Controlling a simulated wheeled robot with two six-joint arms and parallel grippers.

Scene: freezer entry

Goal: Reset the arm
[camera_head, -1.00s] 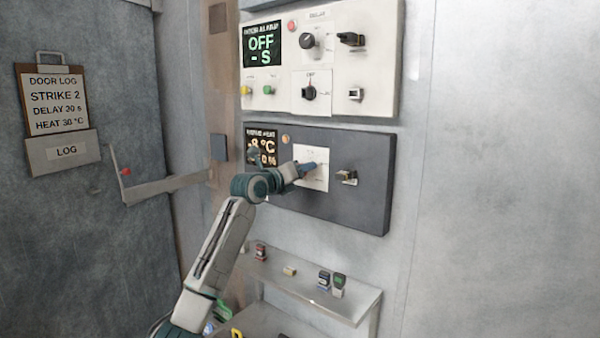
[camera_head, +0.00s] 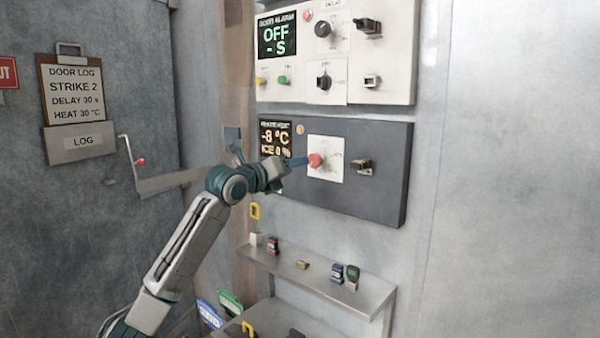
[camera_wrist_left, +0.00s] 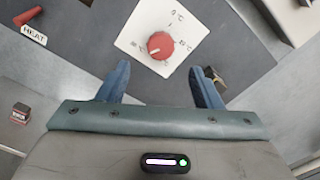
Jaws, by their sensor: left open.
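My left gripper (camera_head: 292,163) is in front of the dark grey heater panel (camera_head: 385,190), just left of a red knob (camera_head: 316,160) on a white dial plate (camera_head: 333,175). In the left wrist view the gripper's two blue fingers (camera_wrist_left: 158,86) are spread wide and empty. The red knob (camera_wrist_left: 160,45) shows just beyond the fingertips, apart from them. Its white plate carries temperature marks. The panel's display (camera_head: 275,139) reads -8 °C and ICE 0 %. My right gripper is not in view.
A white door alarm panel (camera_head: 385,85) hangs above, its display (camera_head: 277,36) reading OFF. A steel shelf (camera_head: 335,292) below holds several small items. A door log clipboard (camera_head: 77,90) and a handle with a red knob (camera_head: 140,161) are at the left. The right wall is bare.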

